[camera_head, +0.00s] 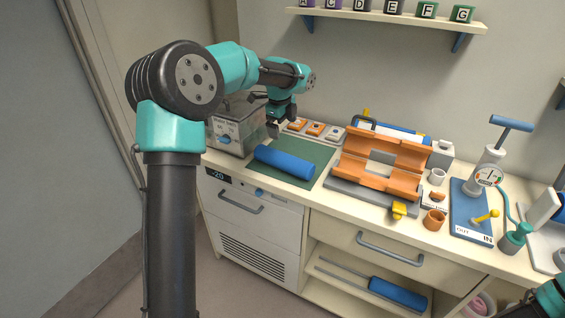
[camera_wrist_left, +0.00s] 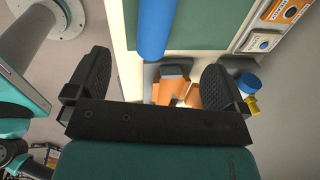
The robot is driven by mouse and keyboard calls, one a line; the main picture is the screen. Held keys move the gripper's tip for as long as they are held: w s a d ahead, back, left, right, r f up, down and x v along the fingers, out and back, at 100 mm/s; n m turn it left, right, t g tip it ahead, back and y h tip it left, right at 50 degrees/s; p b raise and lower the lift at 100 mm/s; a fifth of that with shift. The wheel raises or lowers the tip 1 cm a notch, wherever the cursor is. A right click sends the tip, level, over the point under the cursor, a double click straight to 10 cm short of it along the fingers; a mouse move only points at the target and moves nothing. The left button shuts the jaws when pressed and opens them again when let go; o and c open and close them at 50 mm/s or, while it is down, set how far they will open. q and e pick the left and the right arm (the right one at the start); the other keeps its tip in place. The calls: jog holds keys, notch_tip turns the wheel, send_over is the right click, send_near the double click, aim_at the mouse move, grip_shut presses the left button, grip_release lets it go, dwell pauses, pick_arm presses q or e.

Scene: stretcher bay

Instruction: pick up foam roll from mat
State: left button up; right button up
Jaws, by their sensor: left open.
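The foam roll (camera_head: 285,162) is a blue cylinder lying on the green mat (camera_head: 318,152) on the counter. In the left wrist view, the foam roll (camera_wrist_left: 154,28) shows at the top centre, with the green mat (camera_wrist_left: 205,25) beside it. My left gripper (camera_head: 279,125) is above the back left of the mat, apart from the roll. In the left wrist view, the fingers of my left gripper (camera_wrist_left: 157,88) are wide apart with nothing held between them. My right gripper is not seen; only a bit of teal arm shows at the lower right corner.
Small orange and grey devices (camera_head: 315,128) line the mat's back. An orange cradle (camera_head: 385,160) stands to the right.

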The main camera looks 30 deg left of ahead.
aim_at(286, 155)
pick_arm(q)
jog(key=f, duration=0.4)
jog(key=w+f, duration=0.1)
jog(key=f, duration=0.7)
jog(key=shift+w, duration=0.4)
jog(key=shift+f, duration=0.1)
jog(key=shift+w+f, duration=0.15)
jog(key=shift+f, duration=1.1)
jog(key=shift+w+f, duration=0.1)
jog(key=shift+f, duration=1.15)
jog(key=shift+c, duration=0.5)
jog(key=c, duration=1)
jog(key=shift+r, duration=0.1)
jog(key=shift+r, duration=1.75)
jog(key=s+d, duration=0.2)
jog(key=s, duration=0.2)
jog(key=s+d+r, duration=0.1)
jog(key=s+d, duration=0.2)
jog(key=s, duration=0.2)
jog(key=s+d, duration=0.3)
jog(key=s, duration=0.1)
jog(key=shift+s+d+r, duration=0.1)
jog(key=shift+s+r, duration=0.1)
jog(key=shift+s, duration=0.15)
